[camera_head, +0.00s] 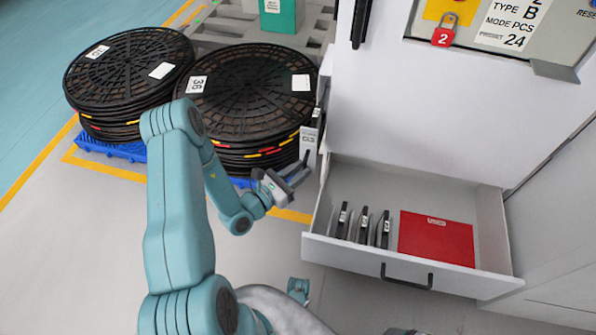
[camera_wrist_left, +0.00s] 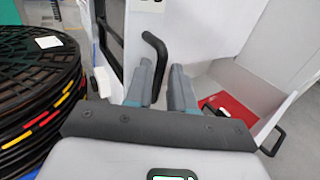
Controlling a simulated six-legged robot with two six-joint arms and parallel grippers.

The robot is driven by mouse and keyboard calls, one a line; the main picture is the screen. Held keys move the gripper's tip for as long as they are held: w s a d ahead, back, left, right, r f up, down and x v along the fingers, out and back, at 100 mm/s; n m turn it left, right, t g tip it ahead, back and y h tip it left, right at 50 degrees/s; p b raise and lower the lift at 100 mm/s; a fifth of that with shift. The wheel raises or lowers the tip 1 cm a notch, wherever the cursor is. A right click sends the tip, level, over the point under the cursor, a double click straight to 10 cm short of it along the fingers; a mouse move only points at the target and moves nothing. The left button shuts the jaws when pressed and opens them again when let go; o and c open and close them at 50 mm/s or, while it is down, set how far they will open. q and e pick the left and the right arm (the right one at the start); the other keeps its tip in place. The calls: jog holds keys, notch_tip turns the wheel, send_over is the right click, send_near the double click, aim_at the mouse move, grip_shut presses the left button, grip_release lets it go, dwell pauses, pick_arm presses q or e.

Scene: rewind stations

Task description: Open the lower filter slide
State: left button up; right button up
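The filter slide (camera_head: 310,135) is a narrow pale panel at the cabinet's left edge, with a small black labelled part above it. In the left wrist view, a black framed panel (camera_wrist_left: 113,35) and a bent black handle (camera_wrist_left: 158,45) show there. My left gripper (camera_head: 298,177) is at this handle. In the wrist view its fingers (camera_wrist_left: 161,88) are close together, with the handle's lower end between them; they look shut on it. The fingers partly hide the handle's lower end. How far the slide is out is hard to tell. My right gripper is not clearly in view.
An open drawer (camera_head: 350,252) with several black cartridges and a red folder (camera_head: 436,238) juts out right of my left gripper. Stacks of black reels (camera_head: 245,90) stand on blue pallets to the left. Floor in front of the reels is clear.

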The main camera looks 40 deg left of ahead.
pick_arm(q)
jog(key=s+a+p, duration=0.2)
jog(key=s+p, duration=0.1)
jog(key=s, duration=1.3)
jog(key=shift+a, duration=0.15)
jog(key=shift+s, duration=0.1)
